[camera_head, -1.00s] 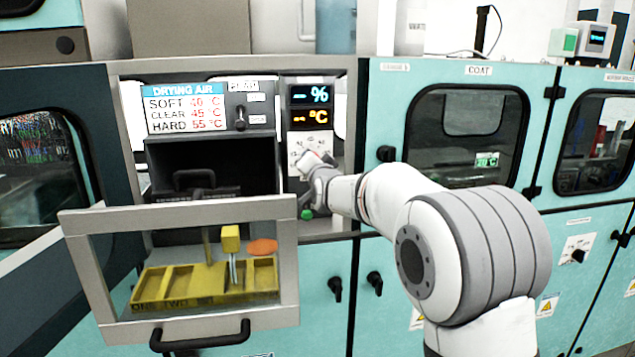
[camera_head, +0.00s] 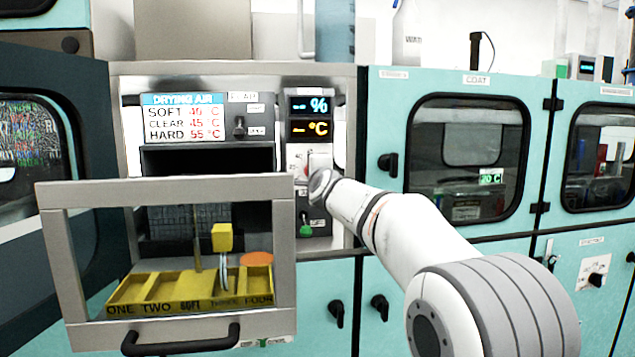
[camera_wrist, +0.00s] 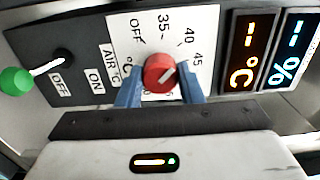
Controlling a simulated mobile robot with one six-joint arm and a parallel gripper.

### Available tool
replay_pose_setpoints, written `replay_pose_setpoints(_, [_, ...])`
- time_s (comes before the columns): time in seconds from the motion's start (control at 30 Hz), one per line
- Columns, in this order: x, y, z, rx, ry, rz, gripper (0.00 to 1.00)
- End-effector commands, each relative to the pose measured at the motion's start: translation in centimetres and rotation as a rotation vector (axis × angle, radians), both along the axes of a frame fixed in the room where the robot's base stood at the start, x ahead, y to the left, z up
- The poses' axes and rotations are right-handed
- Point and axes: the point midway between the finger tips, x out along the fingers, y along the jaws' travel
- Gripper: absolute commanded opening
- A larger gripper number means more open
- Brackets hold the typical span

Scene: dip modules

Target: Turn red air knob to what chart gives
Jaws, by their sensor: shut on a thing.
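The red air knob (camera_wrist: 160,72) sits on a white dial plate in the wrist view, marked OFF, 35, 40, 45 and more that is partly hidden. Its white pointer line slants up and right, roughly between 40 and 45; the exact mark is hard to tell. My gripper (camera_wrist: 159,84) has its blue fingers on both sides of the knob, shut on it. In the head view my wrist hides most of the knob. The drying air chart (camera_head: 184,118) reads SOFT 40, CLEAR 45, HARD 55 °C. A yellow tray (camera_head: 150,308) has a small middle word that looks like SOFT.
A grey-framed window door (camera_head: 285,260) stands out at left, in front of the tray. The % and °C displays (camera_head: 310,117) show dashes. A green-tipped lever (camera_wrist: 15,81) sits beside the dial, near OFF and ON labels.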

Motion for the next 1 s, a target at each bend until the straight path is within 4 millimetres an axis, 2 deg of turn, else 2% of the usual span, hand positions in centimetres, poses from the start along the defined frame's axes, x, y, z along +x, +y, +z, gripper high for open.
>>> replay_pose_setpoints(0.3, [0.02,-0.11,0.25,0.073,0.016,-0.003,0.11])
replay_pose_setpoints(0.7, [0.01,-0.09,0.34,0.079,0.015,-0.003,0.11])
replay_pose_setpoints(0.73, [0.01,-0.09,0.35,0.079,0.015,-0.003,0.34])
replay_pose_setpoints(1.0, [-0.01,0.02,0.19,0.078,0.019,-0.001,0.55])
